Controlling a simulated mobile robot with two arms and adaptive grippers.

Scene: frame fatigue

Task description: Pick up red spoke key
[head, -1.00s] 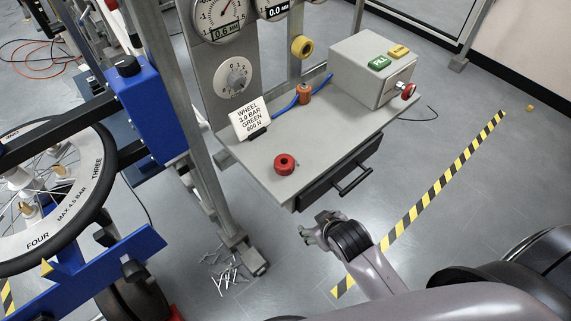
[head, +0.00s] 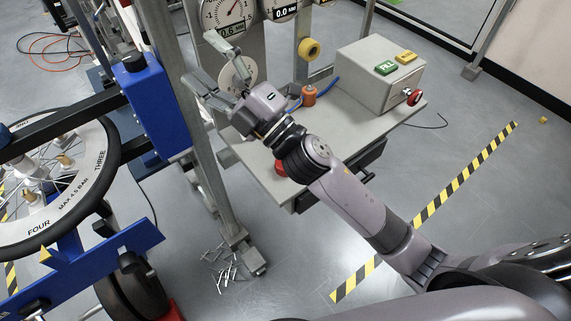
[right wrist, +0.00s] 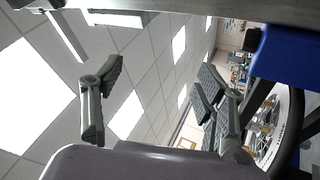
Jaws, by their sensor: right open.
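The red spoke key (head: 280,168), a round red piece, lies on the grey bench top (head: 262,178) near its front edge. My right forearm and wrist partly cover it in the head view. My right gripper (head: 200,60) is open and empty. It is raised up and left of the key, in front of the gauge panel and close to the upright post. In the right wrist view its spread fingers (right wrist: 158,88) show against the ceiling, and the key is not seen there. My left gripper is not in view.
A grey metal post (head: 185,120) stands left of the bench. A control box (head: 370,78) with a red button (head: 414,97) is at the bench's right. An orange fitting (head: 309,96) with a blue hose stands behind. A wheel (head: 85,190) in a blue frame is at left.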

